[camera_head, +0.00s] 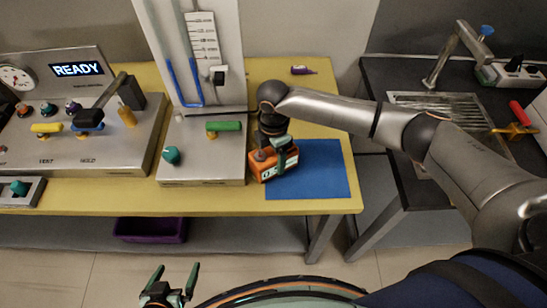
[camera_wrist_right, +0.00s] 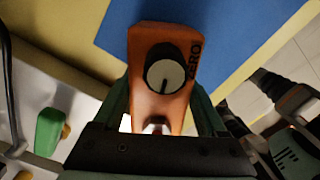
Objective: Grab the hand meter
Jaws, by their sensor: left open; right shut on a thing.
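The hand meter (camera_head: 265,165) is a small orange box with a pale display on its front, at the left edge of the blue mat (camera_head: 325,172). In the right wrist view the hand meter (camera_wrist_right: 150,42) shows a round knob and the word ZERO. My right gripper (camera_head: 284,150) is shut on the hand meter from above, with a green finger on each side in the wrist view. I cannot tell whether the meter touches the table or mat. My left gripper (camera_head: 172,280) is open and empty, low in front of the table.
A metal manometer stand (camera_head: 200,165) with a green handle is just left of the meter. A control panel (camera_head: 80,145) reading READY stands further left. A small purple item (camera_head: 303,70) lies behind. A sink counter (camera_head: 380,85) is at right. The blue mat is otherwise clear.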

